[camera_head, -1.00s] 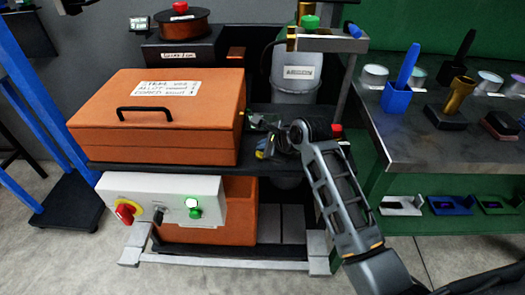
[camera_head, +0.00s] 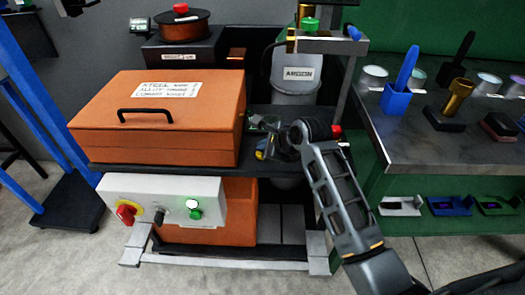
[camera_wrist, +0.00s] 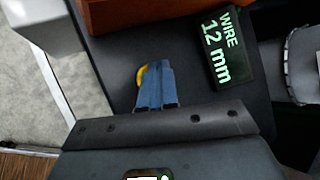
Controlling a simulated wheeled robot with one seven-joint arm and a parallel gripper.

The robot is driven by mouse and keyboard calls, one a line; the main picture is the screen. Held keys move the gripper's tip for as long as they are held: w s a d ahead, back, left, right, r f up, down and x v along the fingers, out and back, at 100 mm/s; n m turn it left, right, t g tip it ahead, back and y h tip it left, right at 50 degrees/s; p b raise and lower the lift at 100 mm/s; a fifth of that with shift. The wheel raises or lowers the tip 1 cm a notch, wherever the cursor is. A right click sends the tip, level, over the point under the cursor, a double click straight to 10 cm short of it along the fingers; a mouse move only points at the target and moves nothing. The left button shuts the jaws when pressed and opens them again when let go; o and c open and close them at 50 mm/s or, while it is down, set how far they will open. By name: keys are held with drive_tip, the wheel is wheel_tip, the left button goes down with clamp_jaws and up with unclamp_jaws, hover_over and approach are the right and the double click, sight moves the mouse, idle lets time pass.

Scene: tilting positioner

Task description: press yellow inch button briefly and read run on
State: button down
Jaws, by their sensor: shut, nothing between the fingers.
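A yellow curved piece, partly hidden, shows beside my gripper's fingertips in the wrist view (camera_wrist: 141,75). It may be the inch button, but I cannot tell for certain. My gripper (camera_wrist: 155,82) has its two blue fingers together, with nothing visible between them. They are over or against the yellow piece; contact is unclear. In the head view a small yellow spot (camera_head: 261,154) shows by the fingers at the dark shelf's front. A black display (camera_wrist: 218,48) reads "WIRE 12 mm" in green, right of the fingers in the wrist view.
A white control box (camera_head: 178,187) at lower left carries a red switch, a black knob and a lit green button. An orange case (camera_head: 160,125) stands left of my gripper. A grey ARGON container (camera_head: 297,88) stands behind. A metal-topped bench (camera_head: 420,140) is at right.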

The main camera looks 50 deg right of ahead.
drive_tip(key=shift+r+p, duration=0.7)
wheel_tip(320, 180, up, 5)
drive_tip(key=p, duration=0.6)
idle(0.5)
